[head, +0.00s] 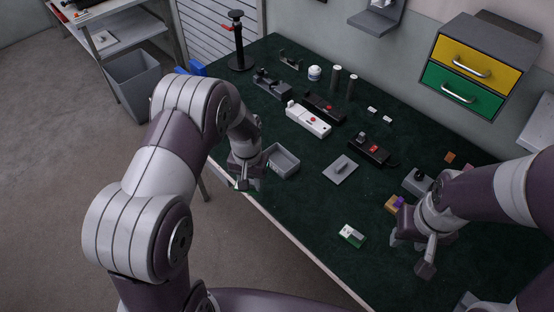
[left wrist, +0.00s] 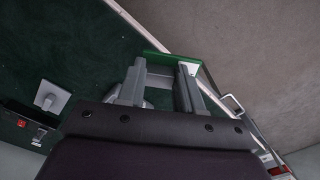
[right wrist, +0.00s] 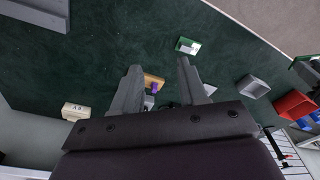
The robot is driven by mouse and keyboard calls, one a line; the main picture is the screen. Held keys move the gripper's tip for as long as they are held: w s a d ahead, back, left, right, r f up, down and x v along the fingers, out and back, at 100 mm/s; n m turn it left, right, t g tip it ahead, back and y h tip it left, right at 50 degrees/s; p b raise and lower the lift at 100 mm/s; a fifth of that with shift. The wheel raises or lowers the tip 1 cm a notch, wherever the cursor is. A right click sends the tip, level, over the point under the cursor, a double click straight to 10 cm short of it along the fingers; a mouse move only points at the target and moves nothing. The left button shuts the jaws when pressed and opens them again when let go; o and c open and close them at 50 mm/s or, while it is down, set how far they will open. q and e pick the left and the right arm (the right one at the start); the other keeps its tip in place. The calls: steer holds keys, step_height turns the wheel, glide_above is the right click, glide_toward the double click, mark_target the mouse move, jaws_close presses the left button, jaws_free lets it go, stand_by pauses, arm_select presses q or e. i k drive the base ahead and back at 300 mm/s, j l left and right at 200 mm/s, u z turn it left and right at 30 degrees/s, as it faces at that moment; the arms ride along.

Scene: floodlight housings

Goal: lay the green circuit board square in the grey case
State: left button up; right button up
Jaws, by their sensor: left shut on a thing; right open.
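The green circuit board (left wrist: 168,58) shows as a narrow green strip at the fingertips of my left gripper (head: 244,181) in the left wrist view. That gripper is shut on it; in the head view I cannot make the board out. The open grey case (head: 285,163) stands on the dark green bench top near the front edge, just right of my left gripper; it also shows in the right wrist view (right wrist: 254,86). My right gripper (head: 411,257) is open and empty above the bench at the right.
A green-and-white part (head: 352,236) lies near the front edge. A grey plate with a raised handle (head: 341,169) lies right of the case. A white device (head: 308,119) and a black one (head: 369,150) lie behind.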

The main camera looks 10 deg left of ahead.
mark_target(282, 164)
steer(key=i+j+z, duration=0.15)
steer(key=j+z, duration=0.55)
steer(key=j, duration=0.2)
steer(key=i+j+z, duration=0.1)
steer(key=j+z, duration=0.25)
steer(key=j, duration=0.15)
steer(key=z, duration=0.5)
